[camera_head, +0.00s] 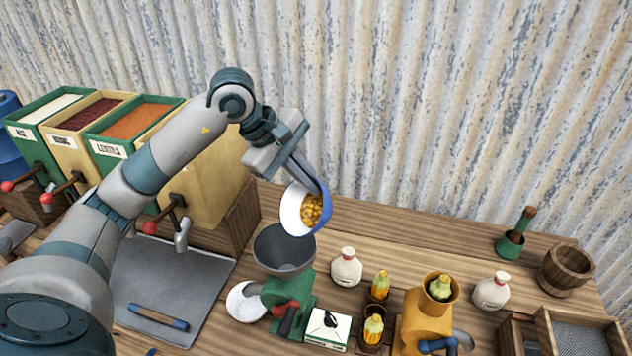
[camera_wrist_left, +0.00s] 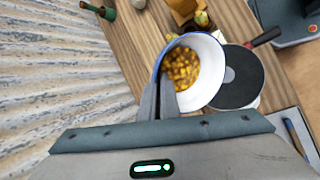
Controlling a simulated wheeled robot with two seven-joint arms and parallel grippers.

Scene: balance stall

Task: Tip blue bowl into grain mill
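The blue bowl (camera_head: 324,209), white inside, is tilted in the air above the grain mill, and yellow grains (camera_head: 311,210) lie in it. My left gripper (camera_head: 303,178) is shut on the bowl's rim. In the left wrist view the gripper (camera_wrist_left: 158,102) pinches the near rim of the bowl (camera_wrist_left: 207,85), with the grains (camera_wrist_left: 181,70) gathered towards one side. The green grain mill (camera_head: 287,293) has a wide dark hopper (camera_head: 285,250) just below and left of the bowl. In the left wrist view the hopper (camera_wrist_left: 240,78) is partly behind the bowl. My right gripper is not in view.
A white dish (camera_head: 246,302) and a labelled white box (camera_head: 328,328) stand beside the mill. A white sack (camera_head: 346,268) and a yellow mill (camera_head: 428,318) are to the right. Labelled bins (camera_head: 130,125) stand at left. A grey mat (camera_head: 165,280) holds a blue-handled tool (camera_head: 158,317).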

